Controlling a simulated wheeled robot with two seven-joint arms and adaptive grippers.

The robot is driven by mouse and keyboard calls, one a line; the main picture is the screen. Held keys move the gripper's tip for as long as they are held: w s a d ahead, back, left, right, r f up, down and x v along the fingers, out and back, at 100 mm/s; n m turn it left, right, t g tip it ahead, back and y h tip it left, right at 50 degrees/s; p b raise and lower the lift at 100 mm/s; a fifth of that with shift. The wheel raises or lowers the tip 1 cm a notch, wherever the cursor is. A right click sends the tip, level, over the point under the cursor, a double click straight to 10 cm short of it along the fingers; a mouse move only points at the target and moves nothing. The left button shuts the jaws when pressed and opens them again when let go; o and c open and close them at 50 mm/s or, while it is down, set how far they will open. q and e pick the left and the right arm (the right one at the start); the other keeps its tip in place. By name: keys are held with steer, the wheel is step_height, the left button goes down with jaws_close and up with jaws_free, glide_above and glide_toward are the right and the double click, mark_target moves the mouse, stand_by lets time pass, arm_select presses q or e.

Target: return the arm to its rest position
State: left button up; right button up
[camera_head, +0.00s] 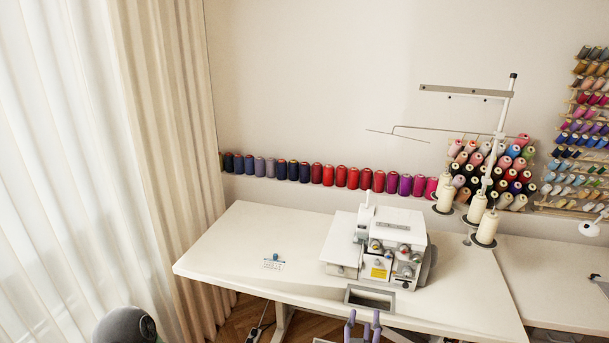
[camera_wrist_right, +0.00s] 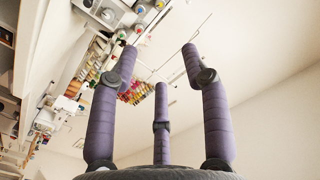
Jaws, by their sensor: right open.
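My right gripper (camera_head: 363,323) shows at the bottom edge of the head view, in front of the table's front edge. Its purple fingers point up. In the right wrist view the fingers of my right gripper (camera_wrist_right: 160,62) stand apart with nothing between them, so it is open and empty. The rest of my right arm is out of the head view. My left gripper's fingers do not show. A rounded grey part at the lower left of the head view may belong to my left arm.
A white table (camera_head: 235,235) carries a serger machine (camera_head: 383,255) and a thread stand (camera_head: 508,110) with cream cones. A small blue-topped item (camera_head: 275,261) lies at its left. Thread spools (camera_head: 329,176) line the wall. Curtains (camera_head: 165,130) hang at left.

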step_height(320, 180, down, 22)
steer(key=s+a+n+g+y+p, duration=0.1)
steer(key=s+a+n+g+y, duration=0.15)
steer(key=g+y, duration=0.4)
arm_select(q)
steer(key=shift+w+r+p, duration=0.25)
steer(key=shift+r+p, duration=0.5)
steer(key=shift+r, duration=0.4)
arm_select(e)
steer(key=s+a+f+n+g+y, duration=0.1)
steer(key=s+f+g+y, duration=0.1)
steer(key=s+f+g, duration=0.8)
steer(key=s+f, duration=0.4)
steer(key=s, duration=0.3)
steer(key=shift+s+a, duration=0.2)
steer(key=shift+s, duration=0.1)
steer(key=shift+w, duration=0.1)
